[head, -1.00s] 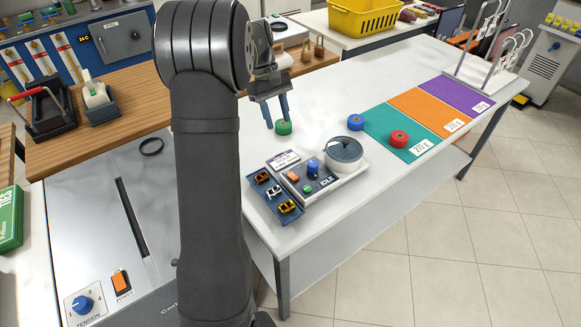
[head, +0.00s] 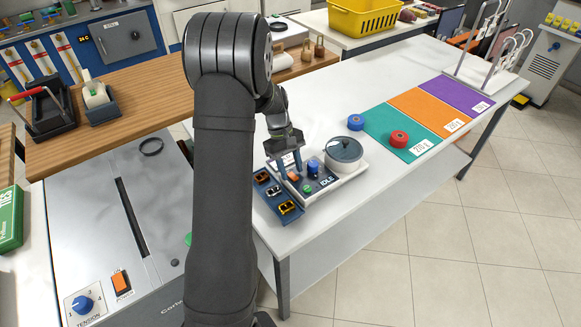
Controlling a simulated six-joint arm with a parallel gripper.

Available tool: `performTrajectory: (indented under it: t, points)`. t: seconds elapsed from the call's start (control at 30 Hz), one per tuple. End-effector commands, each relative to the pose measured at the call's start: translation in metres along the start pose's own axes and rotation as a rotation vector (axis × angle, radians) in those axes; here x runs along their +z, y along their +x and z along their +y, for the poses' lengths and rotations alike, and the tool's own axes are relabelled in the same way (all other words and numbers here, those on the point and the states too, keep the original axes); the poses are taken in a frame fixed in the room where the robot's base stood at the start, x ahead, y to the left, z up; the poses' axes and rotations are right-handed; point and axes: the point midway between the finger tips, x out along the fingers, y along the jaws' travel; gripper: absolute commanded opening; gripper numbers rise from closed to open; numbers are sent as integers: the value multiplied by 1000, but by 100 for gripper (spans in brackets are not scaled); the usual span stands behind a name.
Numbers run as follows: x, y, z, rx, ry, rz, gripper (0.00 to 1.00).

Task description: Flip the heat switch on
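A small grey control unit (head: 322,190) marked IDLE stands on the white table. It has an orange rocker switch (head: 294,177), a blue knob (head: 313,167), a green button (head: 307,189) and a round lidded pot (head: 344,150). The heat label and the rocker's position are too small to read. My gripper (head: 290,172) points down over the unit's left end, close to the orange switch. Its two fingers are apart, with nothing seen between them. I cannot tell whether a fingertip touches the switch.
A blue tray (head: 278,206) of small parts sits just left of the unit. An orange power switch (head: 121,283) is on the steel machine at left.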

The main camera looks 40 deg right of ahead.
Motion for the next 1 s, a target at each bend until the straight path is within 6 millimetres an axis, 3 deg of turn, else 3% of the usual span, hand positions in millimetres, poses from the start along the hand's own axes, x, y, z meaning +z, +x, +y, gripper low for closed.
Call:
performTrajectory:
  t: [0.23, 0.43, 0.47, 0.67, 1.0]
  points:
    - [0, 1, 0, 0, 0, 0, 40]
    - [0, 1, 0, 0, 0, 0, 3]
    - [0, 1, 0, 0, 0, 0, 0]
    - [2, 1, 0, -3, 1, 32, 0]
    - [9, 2, 0, -4, 1, 241, 0]
